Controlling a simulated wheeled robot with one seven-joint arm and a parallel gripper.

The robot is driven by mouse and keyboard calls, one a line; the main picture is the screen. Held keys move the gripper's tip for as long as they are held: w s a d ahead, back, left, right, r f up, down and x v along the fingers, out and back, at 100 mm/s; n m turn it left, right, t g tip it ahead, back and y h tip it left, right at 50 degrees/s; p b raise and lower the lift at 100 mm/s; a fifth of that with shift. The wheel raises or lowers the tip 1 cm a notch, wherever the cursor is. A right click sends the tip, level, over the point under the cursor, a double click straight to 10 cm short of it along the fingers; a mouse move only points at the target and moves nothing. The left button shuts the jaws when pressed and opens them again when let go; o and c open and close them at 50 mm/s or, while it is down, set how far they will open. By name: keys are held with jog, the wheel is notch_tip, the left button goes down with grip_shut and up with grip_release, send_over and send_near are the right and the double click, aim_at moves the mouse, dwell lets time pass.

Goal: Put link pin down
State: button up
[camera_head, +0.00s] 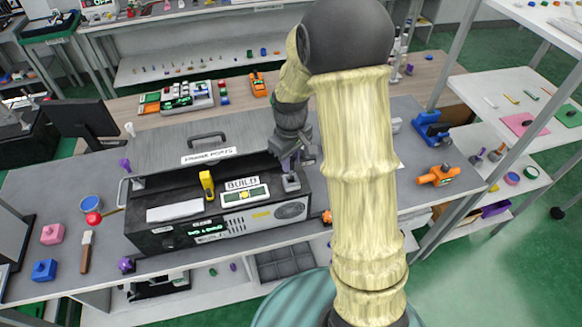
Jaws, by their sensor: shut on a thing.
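My gripper (287,158) points down over the right end of the black machine box. It is shut on a small purple-grey piece, probably the link pin, which is mostly hidden between the fingers. A grey block (291,183) stands on the box top right below the fingers; I cannot tell whether the held piece touches it. The box (165,237) has a raised lid (160,155) with a white label, a BUILD panel (245,194), and a yellow lever piece (207,183) near its middle.
My arm hides part of the bench right of the box. A red ball-ended lever (93,218), a blue block (44,270) and a pink block (52,234) are at left. Orange (438,175) and blue (430,128) fixtures are at right. Bare bench (400,200) lies before the orange fixture.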

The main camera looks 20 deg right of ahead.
aim_at(292, 168)
jog(key=shift+w+f+p, duration=0.15)
jog(key=shift+f+p, duration=0.45)
jog(key=shift+f, duration=1.3)
jog(key=shift+d, duration=0.15)
jog(key=shift+s+f, duration=0.15)
jog(key=shift+s, duration=0.05)
jog(key=o, duration=1)
jog(key=shift+a, duration=0.25)
jog(key=shift+d, duration=0.1)
jog(key=shift+r, duration=0.4)
notch_tip(292, 168, up, 12)
jog(key=b, duration=0.2)
jog(key=shift+f+b, duration=0.2)
jog(key=shift+b, duration=0.1)
